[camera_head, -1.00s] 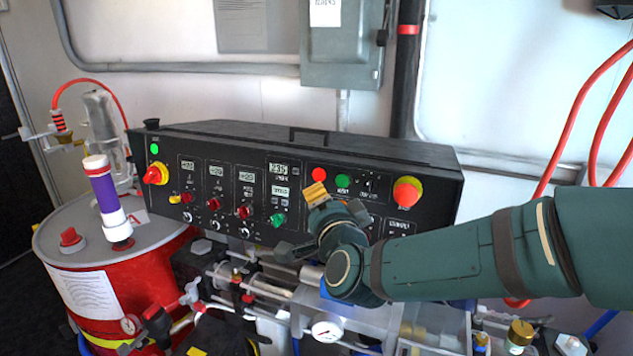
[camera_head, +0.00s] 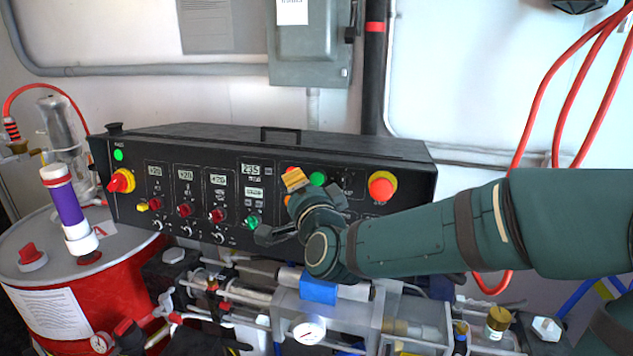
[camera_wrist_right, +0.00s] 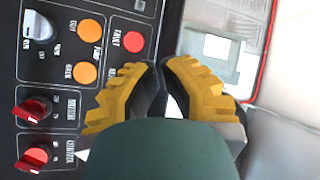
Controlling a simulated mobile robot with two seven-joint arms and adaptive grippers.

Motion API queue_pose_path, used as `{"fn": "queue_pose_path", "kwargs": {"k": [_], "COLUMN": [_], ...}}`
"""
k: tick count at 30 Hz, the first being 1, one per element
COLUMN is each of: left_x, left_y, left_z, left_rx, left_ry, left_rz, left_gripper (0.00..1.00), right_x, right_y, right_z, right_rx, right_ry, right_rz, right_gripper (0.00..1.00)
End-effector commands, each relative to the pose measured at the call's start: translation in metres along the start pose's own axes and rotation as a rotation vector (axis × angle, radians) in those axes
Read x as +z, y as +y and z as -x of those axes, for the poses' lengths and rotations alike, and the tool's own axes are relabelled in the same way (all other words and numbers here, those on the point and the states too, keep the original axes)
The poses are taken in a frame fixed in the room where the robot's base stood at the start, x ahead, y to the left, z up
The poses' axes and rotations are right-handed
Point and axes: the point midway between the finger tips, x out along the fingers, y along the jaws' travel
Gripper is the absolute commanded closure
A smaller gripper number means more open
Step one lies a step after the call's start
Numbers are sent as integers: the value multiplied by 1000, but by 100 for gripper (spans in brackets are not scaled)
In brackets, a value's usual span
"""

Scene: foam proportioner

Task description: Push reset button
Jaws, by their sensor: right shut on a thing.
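The black control panel (camera_head: 390,160) spans the middle of the head view. A round green button (camera_head: 318,179) shows on it, just right of my right gripper's yellow fingertips (camera_head: 295,180). A red button just left of the green one is largely hidden behind these fingertips. The labels here are too small to read. In the right wrist view, the yellow fingertips (camera_wrist_right: 161,68) meet at their tips, with nothing visible held between them. A red button (camera_wrist_right: 134,42) lies just beyond them; contact cannot be told. My left gripper is out of view.
A red mushroom button on a yellow base (camera_head: 382,186) sits at the panel's right. Red knobs (camera_head: 217,215) and a green knob (camera_head: 252,222) are to the left. Pipes and a gauge (camera_head: 308,329) lie below. A red drum (camera_head: 110,300) stands at left. Red hoses (camera_head: 545,130) hang at right.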

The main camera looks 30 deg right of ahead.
Motion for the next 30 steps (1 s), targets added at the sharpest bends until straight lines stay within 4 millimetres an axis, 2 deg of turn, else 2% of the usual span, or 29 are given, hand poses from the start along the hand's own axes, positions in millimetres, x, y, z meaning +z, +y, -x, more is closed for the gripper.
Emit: {"fn": "queue_pose_path", "kwargs": {"k": [6,12,30], "left_x": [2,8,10], "left_y": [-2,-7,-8], "left_z": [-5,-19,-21], "left_rx": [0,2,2], "left_ry": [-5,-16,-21], "left_rz": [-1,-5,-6], "left_gripper": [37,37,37], "right_x": [-13,-19,-24], "right_y": [14,22,23], "right_z": [-24,-38,-44], "right_rx": [1,-1,-1], "right_ry": [2,1,0], "right_rz": [1,0,1], "right_gripper": [100,100,100]}}
